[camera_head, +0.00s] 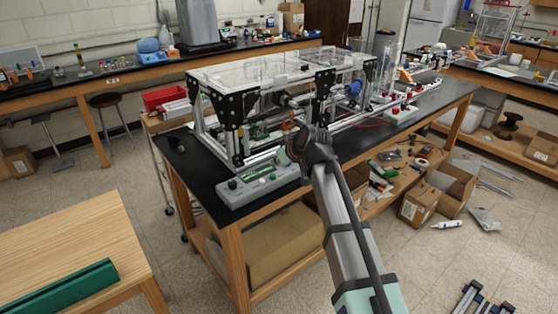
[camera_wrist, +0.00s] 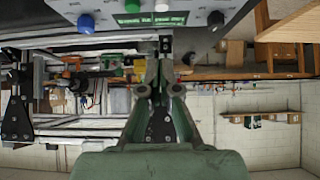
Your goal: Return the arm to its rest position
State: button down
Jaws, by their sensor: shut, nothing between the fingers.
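My arm (camera_head: 345,230) reaches up from the bottom of the head view to the front edge of the black-topped bench. My gripper (camera_head: 282,158) is small there and partly hidden by my wrist, close to the extrusion frame (camera_head: 228,130) and above a grey control box (camera_head: 240,193). In the wrist view my gripper (camera_wrist: 165,52) is shut, with its fingers together and nothing between them. The control box (camera_wrist: 200,14) with coloured knobs and a green display lies just beyond the fingertips. I cannot tell the exact gap to it.
The black bench top (camera_head: 182,155) carries the frame with clear panels and black brackets. Cardboard boxes and tools fill the shelf below. A wooden table (camera_head: 75,235) with a green piece (camera_head: 60,290) stands at lower left. A stool (camera_head: 108,102) stands behind. The floor between is open.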

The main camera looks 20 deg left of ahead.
jog(key=s+d+f+m+g+h, duration=0.2)
jog(key=s+d+f, duration=0.5)
jog(key=f, duration=0.6)
jog(key=s+d+f+m+g+h, duration=0.1)
jog(key=s+d+f+m+h, duration=0.3)
jog(key=d+f, duration=0.7)
jog(key=s+d+f+m+g, duration=0.15)
jog(key=s+d+f, duration=0.55)
jog(key=f, duration=0.8)
jog(key=s+d+f+m+g, duration=0.1)
jog(key=s+d+f, duration=0.4)
jog(key=s, duration=0.6)
jog(key=s+d+f+m+g+h, duration=0.1)
jog(key=s+d+f+g, duration=0.3)
jog(key=s, duration=0.8)
jog(key=s+d+f+m+g, duration=0.1)
jog(key=s+d+f+g, duration=0.1)
jog(key=s+d+f, duration=0.5)
jog(key=s+f, duration=0.1)
jog(key=s, duration=0.3)
jog(key=shift+s+d+f+h, duration=0.2)
jog(key=shift+d+h, duration=0.05)
jog(key=shift+h, duration=0.05)
jog(key=shift+m+g, duration=0.25)
